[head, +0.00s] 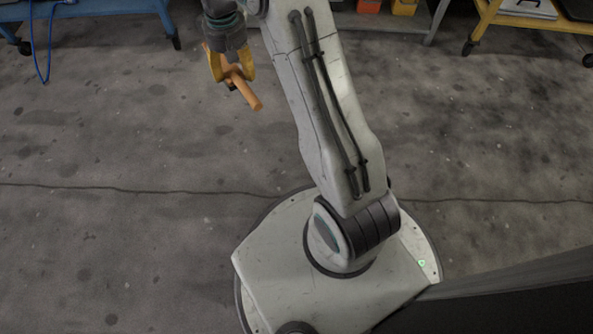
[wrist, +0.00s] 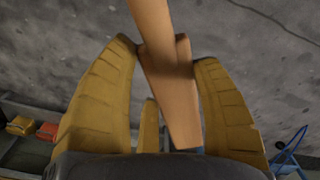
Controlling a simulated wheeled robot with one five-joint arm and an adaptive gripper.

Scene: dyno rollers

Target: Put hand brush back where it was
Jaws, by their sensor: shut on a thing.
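The hand brush (head: 247,91) is held in my gripper (head: 233,74), above the bare floor. Its orange-tan wooden handle slants down to the right in the head view, and a small dark part shows beneath it. In the wrist view the wooden brush (wrist: 168,85) lies between the yellow fingers of my gripper (wrist: 165,95), with its handle running up out of the frame. The bristles are mostly hidden. The place where the brush was cannot be told from these frames.
A blue wheeled cart (head: 100,8) stands at the top left, with a blue cable (head: 47,50) hanging beside it. A grey shelf (head: 385,22) with orange and yellow bins is at the top. A yellow wheeled cart (head: 530,20) is at the top right. The concrete floor between is clear.

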